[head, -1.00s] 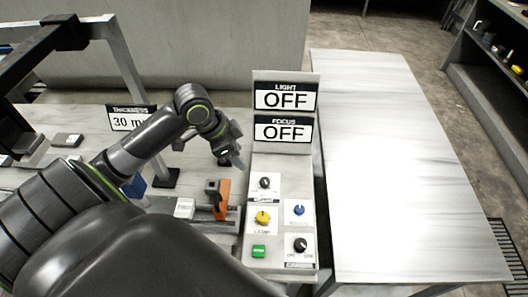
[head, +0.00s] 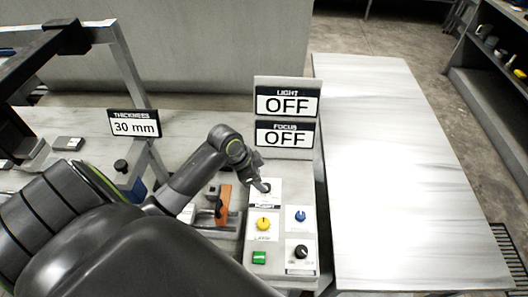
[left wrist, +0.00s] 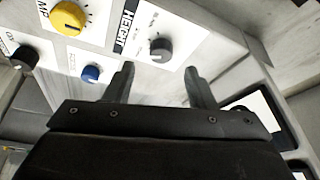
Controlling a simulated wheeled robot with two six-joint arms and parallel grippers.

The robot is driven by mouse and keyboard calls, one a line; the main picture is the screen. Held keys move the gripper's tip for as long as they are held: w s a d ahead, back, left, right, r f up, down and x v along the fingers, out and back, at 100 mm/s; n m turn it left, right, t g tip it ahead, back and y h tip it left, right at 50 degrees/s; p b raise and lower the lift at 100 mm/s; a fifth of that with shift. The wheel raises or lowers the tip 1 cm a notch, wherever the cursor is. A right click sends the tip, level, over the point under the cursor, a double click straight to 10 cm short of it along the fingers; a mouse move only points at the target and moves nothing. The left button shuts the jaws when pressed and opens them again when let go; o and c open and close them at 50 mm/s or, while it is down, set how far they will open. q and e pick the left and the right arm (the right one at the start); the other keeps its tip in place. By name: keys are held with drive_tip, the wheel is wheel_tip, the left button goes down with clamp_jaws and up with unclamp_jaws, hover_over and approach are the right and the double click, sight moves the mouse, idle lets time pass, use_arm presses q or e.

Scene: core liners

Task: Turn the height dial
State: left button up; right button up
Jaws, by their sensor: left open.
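The height dial (left wrist: 160,48) is a dark grey knob on a white plate marked HEIGHT in the left wrist view. In the head view the height dial (head: 266,187) is at the top of the control panel, partly hidden by my gripper. My left gripper (head: 262,186) is over it, fingers pointing down. In the left wrist view my left gripper (left wrist: 162,78) is open, its two fingers apart, with the knob showing beyond and between the fingertips. I cannot tell whether the fingers touch it. My right gripper is not in view.
The panel also has a yellow knob (head: 263,224), a blue knob (head: 300,215), a black knob (head: 301,252) and a green button (head: 259,258). Signs above read LIGHT OFF (head: 287,102) and FOCUS OFF (head: 286,136). An orange part (head: 223,205) stands left. The right table (head: 400,170) is bare.

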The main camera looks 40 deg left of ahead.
use_arm(q)
drive_tip(key=shift+x, duration=2.65)
drive_tip(key=shift+w, duration=0.15)
drive_tip(key=shift+a, duration=0.1)
drive_tip(key=c, duration=1)
